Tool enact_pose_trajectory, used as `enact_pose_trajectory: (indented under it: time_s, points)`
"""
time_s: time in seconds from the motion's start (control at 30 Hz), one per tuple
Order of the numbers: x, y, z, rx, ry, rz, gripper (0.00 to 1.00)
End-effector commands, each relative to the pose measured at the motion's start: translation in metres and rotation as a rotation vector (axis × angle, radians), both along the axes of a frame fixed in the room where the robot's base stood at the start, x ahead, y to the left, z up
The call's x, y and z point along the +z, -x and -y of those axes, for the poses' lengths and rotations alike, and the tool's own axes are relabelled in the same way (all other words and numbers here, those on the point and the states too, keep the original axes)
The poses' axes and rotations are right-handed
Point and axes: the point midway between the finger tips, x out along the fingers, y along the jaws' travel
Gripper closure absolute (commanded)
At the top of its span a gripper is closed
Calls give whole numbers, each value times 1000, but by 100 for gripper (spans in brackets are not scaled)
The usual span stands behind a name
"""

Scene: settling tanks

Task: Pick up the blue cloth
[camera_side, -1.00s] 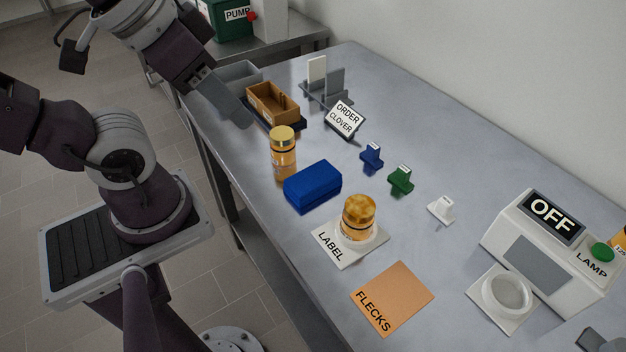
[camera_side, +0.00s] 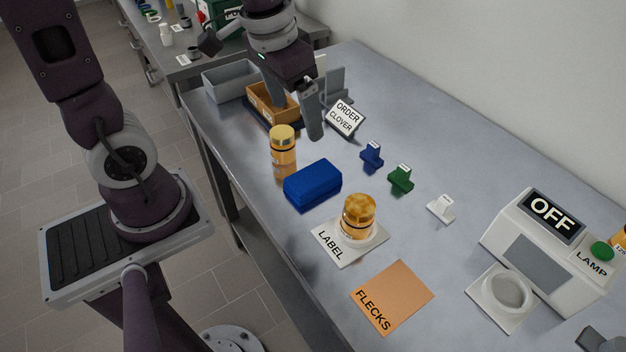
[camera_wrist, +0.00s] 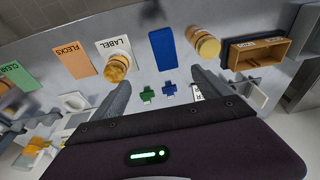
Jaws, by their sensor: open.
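The blue cloth (camera_side: 313,184) is a folded, thick rectangle lying flat on the grey table, between a gold-lidded jar and the LABEL card. In the wrist view the blue cloth (camera_wrist: 162,49) lies ahead of the fingers, near the middle. My gripper (camera_side: 296,118) is open and empty, held above the table near the brown tray and the ORDER CLOVER sign, behind the cloth and apart from it. In the wrist view my gripper (camera_wrist: 160,88) shows its two fingers spread wide at left and right. Nothing hides the cloth.
A gold-lidded jar (camera_side: 283,152) stands close beside the cloth at left. An amber jar (camera_side: 358,217) stands on the LABEL card (camera_side: 333,247) at right. The blue clip (camera_side: 372,155), green clip (camera_side: 401,179) and ORDER CLOVER sign (camera_side: 345,117) stand behind. The lamp box (camera_side: 540,260) reads OFF.

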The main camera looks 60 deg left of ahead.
Motion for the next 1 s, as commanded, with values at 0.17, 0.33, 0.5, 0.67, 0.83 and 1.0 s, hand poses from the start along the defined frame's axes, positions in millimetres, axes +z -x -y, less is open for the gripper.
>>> enact_pose_trajectory:
  time_s: [0.17, 0.33, 0.5, 0.67, 0.83, 1.0]
  points:
    - [-84, -39, -17, 14, 18, -163, 13]
    - [-122, -46, -23, 18, 28, -215, 13]
    - [-145, -46, -22, 18, 29, -220, 13]
    - [-176, -48, -19, 17, 29, -221, 13]
    - [-192, -49, -19, 18, 28, -217, 13]
    - [-192, -49, -19, 18, 28, -215, 13]
